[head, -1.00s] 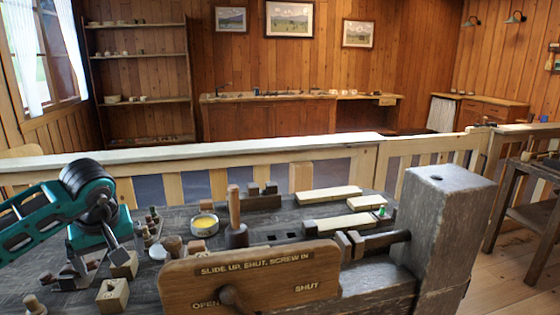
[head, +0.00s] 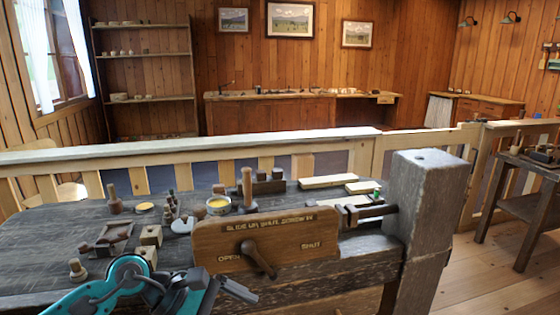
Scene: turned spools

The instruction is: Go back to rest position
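My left arm comes in low from the left, in front of the workbench (head: 50,228). My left gripper (head: 240,291) is near the bottom middle, below the wooden sign board (head: 290,238). Its dark fingers point right and look empty. I cannot tell how far apart they are. It appears clear of the bench top. The sign board reads "OPEN" and "SHUT" and has a dark handle (head: 260,262) slanting down to the right. My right gripper is not in view.
A thick grey post (head: 425,215) rises at the right. A railing (head: 210,148) runs behind. Floor is open at the lower right.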

